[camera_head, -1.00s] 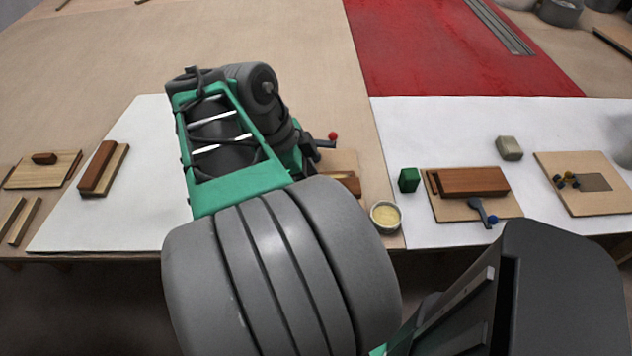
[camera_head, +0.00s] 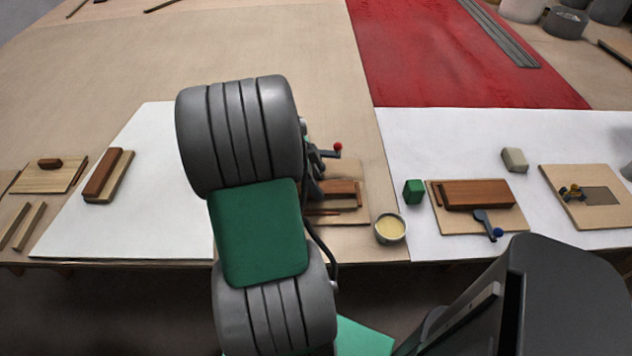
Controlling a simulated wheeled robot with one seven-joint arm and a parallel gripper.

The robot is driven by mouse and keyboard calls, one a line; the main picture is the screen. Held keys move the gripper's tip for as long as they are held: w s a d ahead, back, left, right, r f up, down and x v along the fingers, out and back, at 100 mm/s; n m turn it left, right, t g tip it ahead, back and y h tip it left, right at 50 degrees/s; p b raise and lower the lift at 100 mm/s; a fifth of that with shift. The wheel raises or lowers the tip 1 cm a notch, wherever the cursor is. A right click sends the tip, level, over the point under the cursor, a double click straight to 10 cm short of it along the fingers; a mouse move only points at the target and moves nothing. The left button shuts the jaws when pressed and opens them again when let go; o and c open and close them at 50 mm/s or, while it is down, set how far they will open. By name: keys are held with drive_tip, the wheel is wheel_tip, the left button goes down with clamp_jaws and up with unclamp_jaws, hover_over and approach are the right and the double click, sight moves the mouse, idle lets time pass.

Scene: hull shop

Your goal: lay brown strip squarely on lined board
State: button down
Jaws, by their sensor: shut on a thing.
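No drawn lines can be made out on this board.
A red-knobbed lever (camera_head: 338,147) stands by the board and a cup of yellowish stuff (camera_head: 390,228) to its right. Further right are a green block (camera_head: 413,191) and a board with a brown block (camera_head: 480,193). A white sheet (camera_head: 130,215) at left has bare room.

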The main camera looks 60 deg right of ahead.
drive_tip(key=shift+f, duration=0.2)
drive_tip(key=c, duration=0.9)
unclamp_jaws()
drive_tip(key=shift+o, duration=0.2)
